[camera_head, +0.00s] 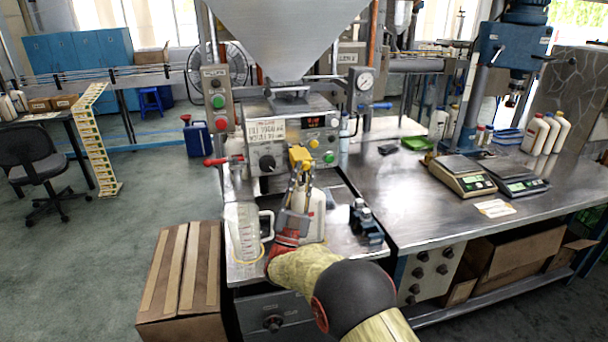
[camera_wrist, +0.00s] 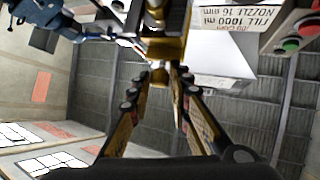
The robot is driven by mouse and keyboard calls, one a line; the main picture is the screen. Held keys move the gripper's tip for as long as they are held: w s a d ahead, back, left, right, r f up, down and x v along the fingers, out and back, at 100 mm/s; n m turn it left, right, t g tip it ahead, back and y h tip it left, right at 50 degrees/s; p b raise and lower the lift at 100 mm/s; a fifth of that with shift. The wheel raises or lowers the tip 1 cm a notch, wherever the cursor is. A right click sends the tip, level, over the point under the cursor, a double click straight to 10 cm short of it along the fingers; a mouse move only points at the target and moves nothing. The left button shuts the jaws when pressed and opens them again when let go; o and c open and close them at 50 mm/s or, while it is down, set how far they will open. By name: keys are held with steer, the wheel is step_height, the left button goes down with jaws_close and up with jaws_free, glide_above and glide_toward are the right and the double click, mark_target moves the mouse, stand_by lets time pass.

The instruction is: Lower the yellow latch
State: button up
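The yellow latch (camera_head: 300,156) sits at the front of the steel filling machine (camera_head: 290,137), below its control panel. My gripper (camera_head: 299,176) reaches up to it from below, with its fingertips right at the latch. In the wrist view, the yellow latch (camera_wrist: 164,48) lies at the top centre, and my gripper's two fingers (camera_wrist: 162,78) converge toward it from either side. A narrow gap shows between the fingers below the latch. I cannot tell whether the fingertips touch or grip it.
A clear measuring jug (camera_head: 244,232) and a white container (camera_head: 314,214) stand close beside my gripper on the machine's tray. A red-handled lever (camera_head: 216,161) sticks out at left. A dark clamp-like device (camera_head: 365,222) stands at right. A cardboard box (camera_head: 181,280) is at lower left.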

steer(key=o, duration=0.4)
steer(key=shift+w+a+f, duration=0.15)
steer(key=shift+w, duration=0.15)
steer(key=shift+o, duration=0.2)
steer(key=shift+f+y, duration=0.25)
steer(key=shift+y, duration=0.05)
steer(key=shift+s+f, duration=0.15)
steer(key=shift+f, duration=0.25)
steer(key=v, duration=1)
steer(key=shift+s+a+r, duration=0.15)
steer(key=shift+s+a, duration=0.1)
steer(key=shift+s, duration=0.35)
